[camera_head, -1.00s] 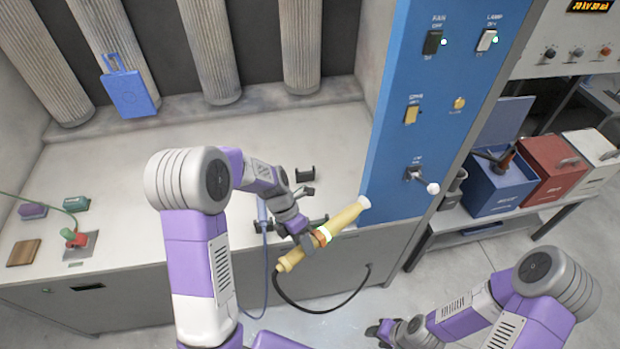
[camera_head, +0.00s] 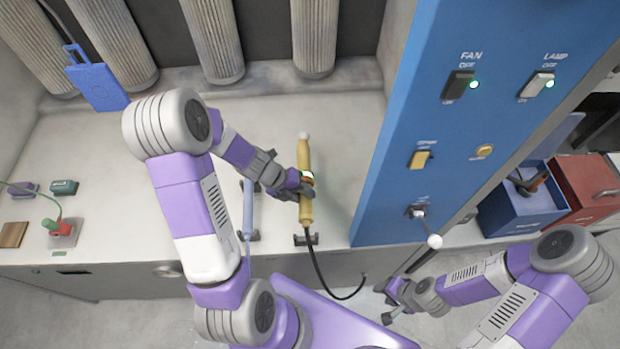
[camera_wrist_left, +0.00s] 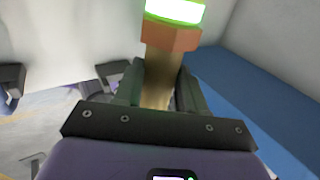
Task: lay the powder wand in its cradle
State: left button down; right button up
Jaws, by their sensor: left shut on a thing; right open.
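The powder wand is a tan tube (camera_head: 305,158) with a lit green ring and an orange collar. My left gripper (camera_head: 306,188) is shut around its middle. The wand points away from me over the bench, its dark cable trailing from the near end. My right gripper (camera_head: 384,298) is open and empty, low before the bench.
A slim blue-grey wand (camera_head: 248,205) lies just left of the powder wand. The blue switch panel (camera_head: 400,190) rises close on the right. A blue hanging plate (camera_head: 98,82) is at the back left.

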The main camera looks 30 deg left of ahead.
pick_arm(q)
jog(key=shift+s+r, duration=0.15)
jog(key=shift+s, duration=0.2)
notch_tip(320, 180, down, 6)
jog(key=b, duration=0.2)
jog(key=shift+r+b, duration=0.25)
jog(key=shift+b, duration=0.1)
notch_tip(320, 180, down, 4)
jog(key=shift+r+b, duration=0.2)
jog(key=shift+b, duration=0.55)
jog(key=shift+f, duration=0.35)
jog(key=c, duration=0.7)
grip_release()
pick_arm(e)
jog(key=f, duration=0.4)
jog(key=shift+s, duration=0.3)
pick_arm(q)
jog(key=shift+o, duration=0.2)
pick_arm(e)
jog(key=shift+f, duration=0.1)
pick_arm(q)
jog(key=shift+f+b, duration=0.35)
jog(key=shift+b, duration=0.15)
jog(key=p+v, duration=0.3)
jog(key=v, duration=0.4)
jog(key=shift+r+p, duration=0.3)
jog(key=shift+r, duration=0.2)
pick_arm(e)
notch_tip(320, 180, up, 3)
jog(key=shift+f, duration=0.2)
